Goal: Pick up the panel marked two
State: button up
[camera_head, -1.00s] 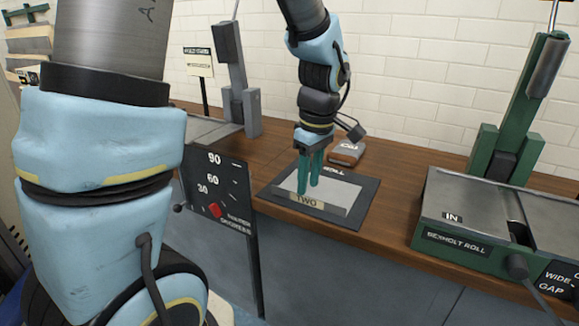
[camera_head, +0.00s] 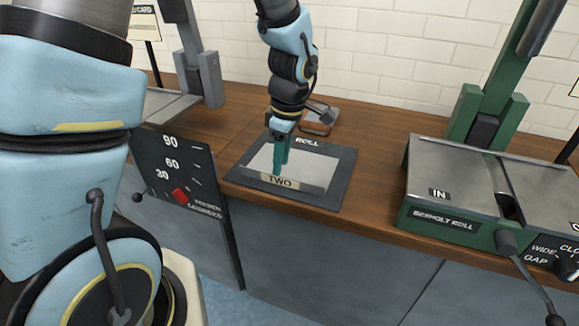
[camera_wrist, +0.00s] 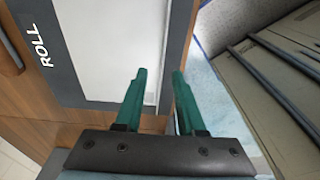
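The panel marked TWO (camera_head: 310,172) is a pale sheet with a tan front strip that bears the label. It lies on a dark mat marked ROLL (camera_head: 344,172) on the wooden bench. My gripper (camera_head: 281,171) points down at the panel's front part, just behind the label. In the wrist view the two teal fingers (camera_wrist: 159,74) are apart, near the edge of the pale panel (camera_wrist: 112,45). I see nothing clearly clamped between them. The head view does not show whether the fingertips touch the panel, and they hide part of it.
A green roll machine (camera_head: 447,224) with a lever stands on the right. A dark degree-scale plate (camera_head: 172,168) stands at the left front. A small boxlike object (camera_head: 318,124) lies behind the mat. The white brick wall is behind the bench (camera_head: 372,140).

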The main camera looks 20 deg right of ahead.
jog(key=shift+a+f+p, duration=0.15)
jog(key=shift+f+p, duration=0.25)
jog(key=shift+f, duration=1.65)
grip_shut()
